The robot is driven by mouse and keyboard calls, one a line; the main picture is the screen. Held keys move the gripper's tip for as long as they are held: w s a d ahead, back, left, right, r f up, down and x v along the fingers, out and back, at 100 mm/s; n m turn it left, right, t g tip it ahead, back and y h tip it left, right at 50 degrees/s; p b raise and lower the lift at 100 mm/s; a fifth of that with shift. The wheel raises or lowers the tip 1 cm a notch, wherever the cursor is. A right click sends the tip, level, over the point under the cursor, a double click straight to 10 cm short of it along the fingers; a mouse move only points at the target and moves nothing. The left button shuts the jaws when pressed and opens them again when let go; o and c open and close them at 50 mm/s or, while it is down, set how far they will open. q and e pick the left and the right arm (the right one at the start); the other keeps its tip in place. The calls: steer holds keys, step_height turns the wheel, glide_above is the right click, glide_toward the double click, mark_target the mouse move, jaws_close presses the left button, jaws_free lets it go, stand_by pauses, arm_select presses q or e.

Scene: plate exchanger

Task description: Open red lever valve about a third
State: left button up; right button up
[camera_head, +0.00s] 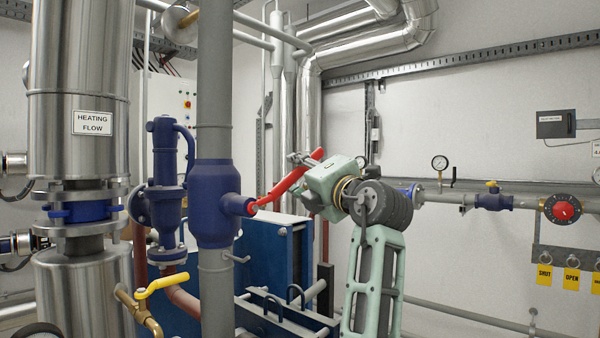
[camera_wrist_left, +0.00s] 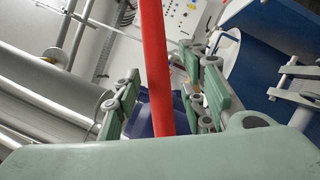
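The red lever (camera_head: 284,187) sticks out from the blue valve body (camera_head: 216,205) on the grey vertical pipe and slants up to the right. My left gripper (camera_head: 305,178) is at the lever's upper, outer end. In the left wrist view the red lever (camera_wrist_left: 155,75) runs between the two green fingers of the left gripper (camera_wrist_left: 165,95). The fingers are apart, with gaps visible on both sides of the lever. Part of the blue valve shows behind it. My right gripper is not in view.
A steel column labelled HEATING FLOW (camera_head: 80,60) stands at left. A yellow lever (camera_head: 162,285) sits low in front. A blue plate exchanger (camera_head: 270,250) is behind the valve. A red dial (camera_head: 562,210) and a gauge (camera_head: 439,163) are at right.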

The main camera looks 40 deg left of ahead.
arm_select(q)
steer(key=v, duration=1.1)
steer(key=shift+d, duration=0.15)
steer(key=shift+s+f, duration=0.1)
